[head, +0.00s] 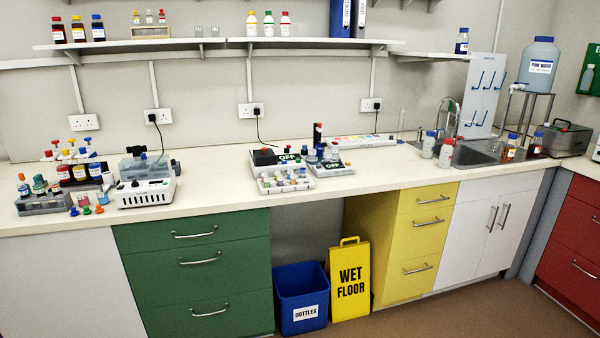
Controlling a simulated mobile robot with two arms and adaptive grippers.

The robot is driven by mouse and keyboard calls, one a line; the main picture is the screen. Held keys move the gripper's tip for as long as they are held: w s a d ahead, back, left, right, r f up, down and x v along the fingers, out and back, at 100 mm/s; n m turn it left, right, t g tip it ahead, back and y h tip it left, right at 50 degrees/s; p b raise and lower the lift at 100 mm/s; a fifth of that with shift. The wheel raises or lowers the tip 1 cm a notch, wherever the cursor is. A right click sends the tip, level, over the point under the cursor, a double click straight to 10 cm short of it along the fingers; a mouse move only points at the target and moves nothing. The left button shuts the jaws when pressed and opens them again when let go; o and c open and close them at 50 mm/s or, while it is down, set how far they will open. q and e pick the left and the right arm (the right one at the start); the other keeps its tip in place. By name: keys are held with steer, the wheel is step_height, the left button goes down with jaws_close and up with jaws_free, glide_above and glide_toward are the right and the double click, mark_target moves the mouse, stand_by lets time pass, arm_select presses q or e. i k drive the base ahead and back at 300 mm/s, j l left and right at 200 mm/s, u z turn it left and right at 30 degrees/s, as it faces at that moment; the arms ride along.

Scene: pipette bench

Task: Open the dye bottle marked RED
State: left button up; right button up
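Several small dye bottles stand in a group at the left end of the bench. One dark bottle (64,174) has a pale label, and a reddish one (80,173) stands beside it. Red, yellow and blue tops show above them. The lettering is too small to read, so I cannot tell which is marked RED. A grey rack (42,206) in front holds small capped bottles. On the shelf above, a dark bottle with a red cap (58,31) stands at the left, its label also unreadable. Neither of my grippers is in view.
Loose coloured caps (86,210) lie by the rack. A white device (146,192) stands to its right, then devices marked OFF (330,168). The bench top (220,180) is clear between them. A yellow wet-floor sign (349,285) and a blue bin (302,285) stand below.

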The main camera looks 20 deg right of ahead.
mark_target(535, 142)
steer(key=l, duration=0.85)
steer(key=l+z, duration=0.1)
steer(key=l, duration=0.7)
steer(key=l+z, duration=0.1)
steer(key=l, duration=0.7)
steer(key=i+l, duration=0.1)
steer(key=l, duration=0.75)
steer(key=i+l+z, duration=0.1)
steer(key=l, duration=0.7)
steer(key=i+l, duration=0.1)
steer(key=l, duration=0.75)
steer(key=l+z, duration=0.15)
steer(key=l, duration=0.65)
steer(key=i+l, duration=0.2)
steer(key=l, duration=0.6)
